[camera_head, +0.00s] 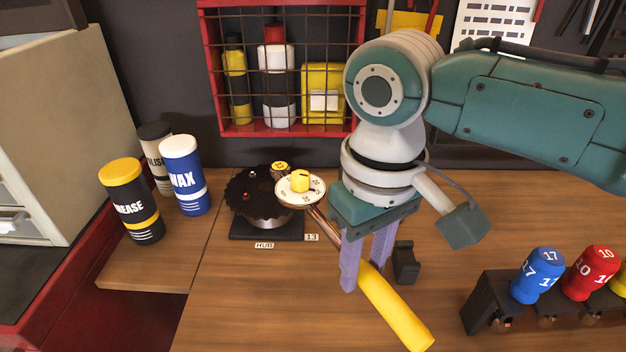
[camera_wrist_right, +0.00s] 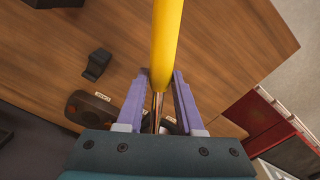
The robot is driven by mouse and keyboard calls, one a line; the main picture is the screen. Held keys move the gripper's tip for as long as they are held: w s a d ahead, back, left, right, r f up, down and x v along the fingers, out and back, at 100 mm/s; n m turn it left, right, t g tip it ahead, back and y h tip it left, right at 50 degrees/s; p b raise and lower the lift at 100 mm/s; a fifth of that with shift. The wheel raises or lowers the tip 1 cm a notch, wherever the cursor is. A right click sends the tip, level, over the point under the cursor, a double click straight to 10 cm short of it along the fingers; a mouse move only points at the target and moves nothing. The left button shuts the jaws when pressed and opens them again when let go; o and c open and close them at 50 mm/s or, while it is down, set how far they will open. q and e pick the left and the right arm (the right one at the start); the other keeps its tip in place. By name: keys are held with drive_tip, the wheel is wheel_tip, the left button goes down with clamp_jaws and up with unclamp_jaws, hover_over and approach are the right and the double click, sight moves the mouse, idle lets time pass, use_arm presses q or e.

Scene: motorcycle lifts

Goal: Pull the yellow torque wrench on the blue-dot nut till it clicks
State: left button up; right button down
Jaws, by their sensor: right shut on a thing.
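The torque wrench has a yellow handle (camera_head: 396,308), a thin metal shaft and a round white dial head (camera_head: 301,189) with a yellow centre. Its head sits over the right side of the dark toothed hub (camera_head: 250,196). No blue dot shows; the nut under the head is hidden. My right gripper (camera_head: 364,277) is shut on the wrench where the handle meets the shaft. In the right wrist view, the purple fingers (camera_wrist_right: 158,90) flank the handle (camera_wrist_right: 167,40). My left gripper is out of view.
A small black block (camera_head: 405,263) stands just right of the fingers. A black rack (camera_head: 489,303) with blue and red sockets is at the right front. Grease, wax and another bottle (camera_head: 186,176) stand left. A red wire cage (camera_head: 212,70) is behind.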

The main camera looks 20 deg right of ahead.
drive_tip(key=shift+f, duration=0.1)
idle(0.6)
drive_tip(key=shift+f+p, duration=0.2)
drive_tip(key=shift+p, duration=0.3)
idle(0.6)
drive_tip(key=shift+f, duration=0.2)
idle(0.5)
drive_tip(key=shift+a, duration=0.1)
drive_tip(key=a+m, duration=0.1)
drive_tip(key=a, duration=0.1)
drive_tip(key=a+m+p, duration=0.1)
drive_tip(key=a, duration=0.2)
drive_tip(key=shift+s+a+m, duration=0.3)
drive_tip(key=shift+m, duration=0.1)
